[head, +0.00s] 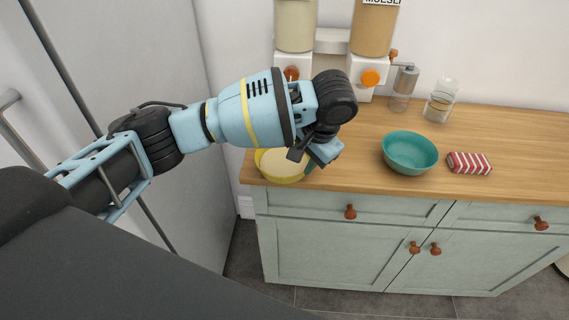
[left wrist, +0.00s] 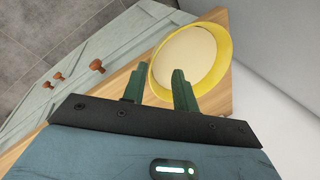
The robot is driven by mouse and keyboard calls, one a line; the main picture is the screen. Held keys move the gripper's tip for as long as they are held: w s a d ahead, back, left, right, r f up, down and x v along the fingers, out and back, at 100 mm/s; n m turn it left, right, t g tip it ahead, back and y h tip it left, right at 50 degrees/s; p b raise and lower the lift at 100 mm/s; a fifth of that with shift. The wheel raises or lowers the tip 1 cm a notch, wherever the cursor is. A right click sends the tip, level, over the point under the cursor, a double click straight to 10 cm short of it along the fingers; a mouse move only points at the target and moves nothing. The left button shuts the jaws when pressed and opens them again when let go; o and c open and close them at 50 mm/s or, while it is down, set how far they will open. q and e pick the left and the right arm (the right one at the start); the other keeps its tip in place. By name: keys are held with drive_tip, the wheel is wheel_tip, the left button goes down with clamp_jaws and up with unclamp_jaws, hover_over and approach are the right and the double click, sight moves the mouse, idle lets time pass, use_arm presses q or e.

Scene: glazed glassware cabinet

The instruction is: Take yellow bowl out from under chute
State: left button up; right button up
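The yellow bowl (head: 281,178) holds a pale cream filling and stands on the counter's front left corner, in front of the dispensers. In the left wrist view the yellow bowl (left wrist: 226,62) lies just beyond my fingers. My left gripper (head: 311,161) is over the bowl's right side and partly hides it. In the left wrist view my left gripper (left wrist: 157,86) has its two green fingers apart, one outside the bowl's near rim and one over its inside; contact is unclear. The left dispenser chute (head: 291,74) is behind my wrist. My right gripper is out of view.
A teal bowl (head: 410,154) and a red-striped packet (head: 469,163) stand to the right on the wooden counter (head: 515,140). A muesli dispenser (head: 375,30), a grinder (head: 403,88) and a glass jar (head: 441,102) are at the back. A tall grey panel (head: 150,70) is at the left.

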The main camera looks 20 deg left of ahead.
sight(301, 172)
use_arm(q)
drive_tip(key=shift+d+x, duration=0.15)
drive_tip(key=shift+x, duration=1.15)
drive_tip(key=shift+d+x, duration=0.15)
drive_tip(key=shift+x, duration=1.1)
drive_tip(key=shift+f, duration=0.1)
clamp_jaws()
